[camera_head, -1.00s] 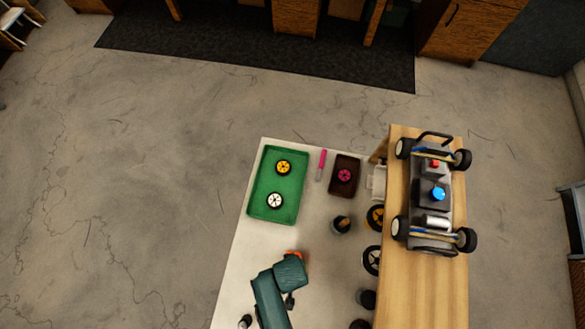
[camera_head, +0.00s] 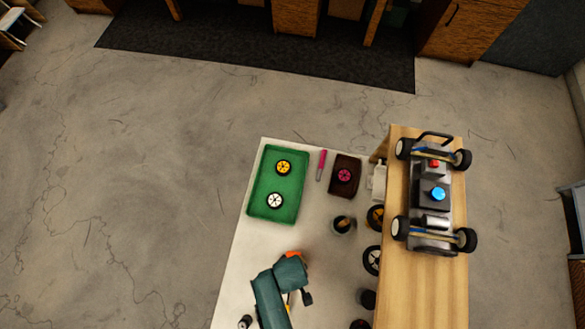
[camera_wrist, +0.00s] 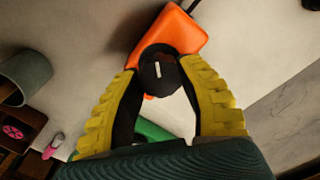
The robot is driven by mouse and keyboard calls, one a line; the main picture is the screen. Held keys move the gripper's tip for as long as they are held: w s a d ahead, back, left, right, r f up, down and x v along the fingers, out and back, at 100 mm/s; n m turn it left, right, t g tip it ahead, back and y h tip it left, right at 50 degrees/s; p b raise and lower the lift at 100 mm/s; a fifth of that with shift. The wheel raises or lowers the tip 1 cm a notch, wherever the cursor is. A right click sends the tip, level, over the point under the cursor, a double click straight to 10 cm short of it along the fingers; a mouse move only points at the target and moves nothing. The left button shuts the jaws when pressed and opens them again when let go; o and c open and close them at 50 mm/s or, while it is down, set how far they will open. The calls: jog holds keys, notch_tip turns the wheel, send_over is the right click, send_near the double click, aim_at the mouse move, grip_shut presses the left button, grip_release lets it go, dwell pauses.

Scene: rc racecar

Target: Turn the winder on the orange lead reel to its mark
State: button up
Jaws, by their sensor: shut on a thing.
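The orange lead reel (camera_wrist: 180,32) lies on the white table at the top of the wrist view. In the head view only a sliver of the orange reel (camera_head: 293,253) shows beside my arm, which covers the rest. The winder (camera_wrist: 160,72) is a dark knob with a short white line on its face, at the reel's near end. My gripper (camera_wrist: 160,85) has its yellow-backed fingers on both sides of the winder and is shut on it. The white line stands nearly upright in the wrist view. I cannot make out the mark on the reel.
A green tray (camera_head: 253,200) with a yellow and a white wheel stands at the table's back left. A pink-handled tool (camera_head: 321,165), a dark red tray (camera_head: 345,190) and a grey cup (camera_head: 342,226) are nearby. The wooden stand (camera_head: 420,285) holds the car (camera_head: 434,205).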

jog(key=shift+s+f, duration=0.15)
jog(key=n, duration=0.3)
jog(key=o, duration=1)
jog(key=shift+r, duration=3.15)
